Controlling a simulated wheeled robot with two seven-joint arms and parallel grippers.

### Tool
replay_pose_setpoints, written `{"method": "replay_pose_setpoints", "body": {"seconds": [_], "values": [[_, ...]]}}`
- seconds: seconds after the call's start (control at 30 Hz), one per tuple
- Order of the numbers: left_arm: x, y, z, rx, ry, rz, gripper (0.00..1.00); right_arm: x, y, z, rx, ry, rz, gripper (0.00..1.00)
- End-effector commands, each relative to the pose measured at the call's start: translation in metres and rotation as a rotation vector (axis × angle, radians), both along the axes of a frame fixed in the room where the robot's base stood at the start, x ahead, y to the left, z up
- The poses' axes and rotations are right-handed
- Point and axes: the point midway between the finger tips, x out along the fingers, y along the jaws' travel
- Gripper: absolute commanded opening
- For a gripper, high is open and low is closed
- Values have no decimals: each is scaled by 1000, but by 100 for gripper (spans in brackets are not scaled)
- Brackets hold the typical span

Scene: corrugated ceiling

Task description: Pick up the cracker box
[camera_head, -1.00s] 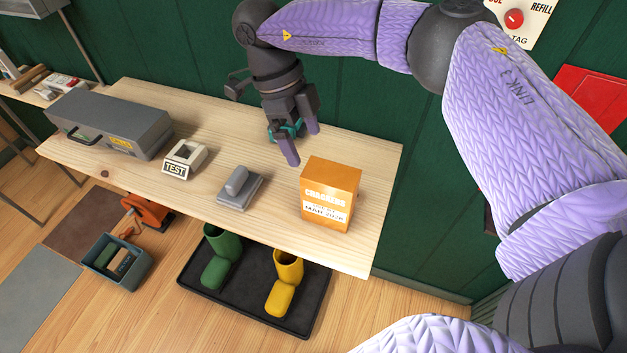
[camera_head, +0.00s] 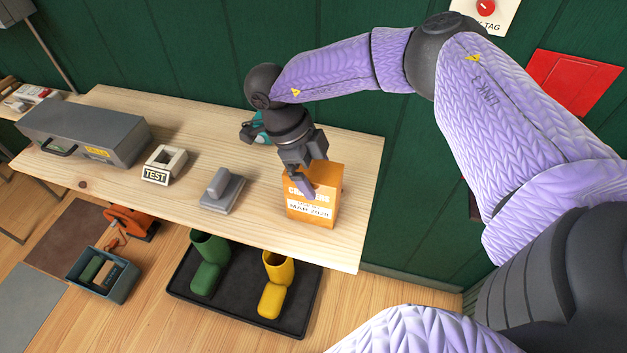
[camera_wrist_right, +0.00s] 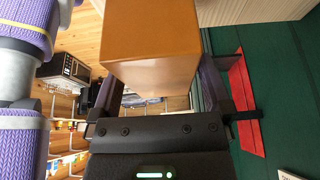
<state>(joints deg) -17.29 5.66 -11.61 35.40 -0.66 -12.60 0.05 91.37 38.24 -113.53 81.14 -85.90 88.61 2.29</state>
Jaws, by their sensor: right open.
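The cracker box (camera_head: 328,194) is orange with a white date label and stands upright near the right end of the wooden table. My right gripper (camera_head: 311,188) is open at the box, coming down over its top. One purple finger shows in front of the box's printed face; the other is hidden in the head view. In the right wrist view the plain orange box (camera_wrist_right: 150,45) lies between the two spread fingers of my right gripper (camera_wrist_right: 155,85). Contact cannot be told. My left gripper is not in view.
On the wooden table (camera_head: 345,240), left of the box, stand a grey stapler-like block (camera_head: 221,192), a white TEST holder (camera_head: 164,165) and a grey case (camera_head: 85,130). A black tray (camera_head: 240,307) with green and yellow boots lies below. A green wall (camera_head: 420,190) stands behind.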

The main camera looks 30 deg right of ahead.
Motion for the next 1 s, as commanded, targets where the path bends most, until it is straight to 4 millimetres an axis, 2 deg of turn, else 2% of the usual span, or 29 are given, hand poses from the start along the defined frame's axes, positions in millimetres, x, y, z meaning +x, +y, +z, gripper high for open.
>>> {"method": "replay_pose_setpoints", "body": {"seconds": [0.53, 0.57, 1.0], "values": [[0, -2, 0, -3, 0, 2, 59, 0, 0, -5, 0, 0, 0, 100], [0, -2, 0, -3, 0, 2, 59, 0, 0, -5, 0, 0, 0, 96], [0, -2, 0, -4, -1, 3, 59, 0, 0, -4, 0, 0, 0, 3]]}}
